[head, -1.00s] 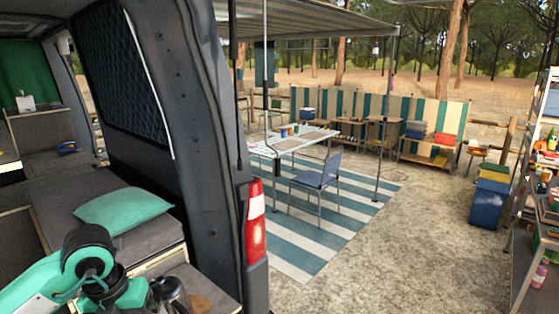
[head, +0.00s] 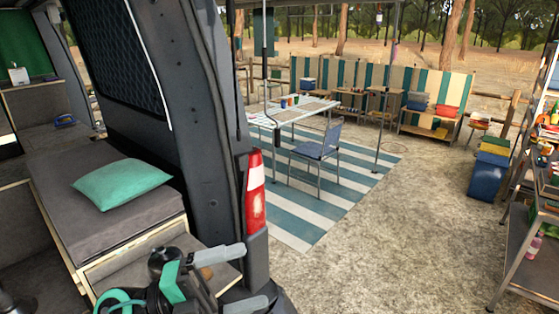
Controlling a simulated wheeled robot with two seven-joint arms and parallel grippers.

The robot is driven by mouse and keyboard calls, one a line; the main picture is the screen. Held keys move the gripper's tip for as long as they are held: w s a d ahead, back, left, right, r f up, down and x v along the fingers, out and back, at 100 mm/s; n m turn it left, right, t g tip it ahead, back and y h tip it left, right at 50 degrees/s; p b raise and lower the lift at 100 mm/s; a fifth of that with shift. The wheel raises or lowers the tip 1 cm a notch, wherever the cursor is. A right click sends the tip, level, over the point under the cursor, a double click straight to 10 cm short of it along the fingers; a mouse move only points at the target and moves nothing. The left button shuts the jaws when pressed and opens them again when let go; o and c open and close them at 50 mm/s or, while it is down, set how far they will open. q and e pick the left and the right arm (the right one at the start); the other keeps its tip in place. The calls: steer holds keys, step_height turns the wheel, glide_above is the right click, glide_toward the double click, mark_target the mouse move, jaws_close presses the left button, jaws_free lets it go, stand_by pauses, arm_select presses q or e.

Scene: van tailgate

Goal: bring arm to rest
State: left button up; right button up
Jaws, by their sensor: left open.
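My left gripper (head: 258,274) is at the bottom centre of the head view, in front of the van's rear corner. Its two grey fingers are spread apart and point right, with nothing visible between them. The black and green arm behind it comes in from the bottom left edge and partly hides the wooden-edged ledge (head: 130,272) at the van's rear. My right gripper is not in view.
A green pillow (head: 122,184) lies on the grey mattress (head: 60,205) in the van. The van's dark rear pillar and red tail light (head: 255,195) stand close to the gripper. Open gravel (head: 390,240) lies right, before a shelf rack (head: 530,240). A table (head: 290,115) and blue chair (head: 318,148) stand farther back.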

arm_select(q)
steer(key=w+a+f+n+t+y, duration=0.1)
steer(key=w+a+n+t+y, duration=0.3)
steer(key=n+t, duration=0.55)
steer(key=w+a+n+t+y, duration=0.3)
steer(key=a+n+t+y, duration=0.3)
steer(key=n+t, duration=0.4)
steer(key=s+a+f+n+g+y, duration=0.1)
steer(key=a+f+n+g+y, duration=0.25)
steer(key=f+n+y, duration=0.35)
steer(key=s+a+f+n+g+y, duration=0.1)
steer(key=a+f+n+g+y, duration=0.25)
steer(key=f, duration=0.45)
steer(key=s+f+n+g, duration=0.2)
steer(key=s+f+g, duration=1)
steer(key=s+f, duration=0.75)
step_height(320, 180, down, 31)
steer(key=s+g, duration=0.2)
steer(key=s+a+f, duration=0.3)
steer(key=s+f, duration=1.5)
steer(key=shift+s+f+g, duration=0.2)
steer(key=shift+f+g, duration=0.05)
steer(key=shift+g, duration=0.1)
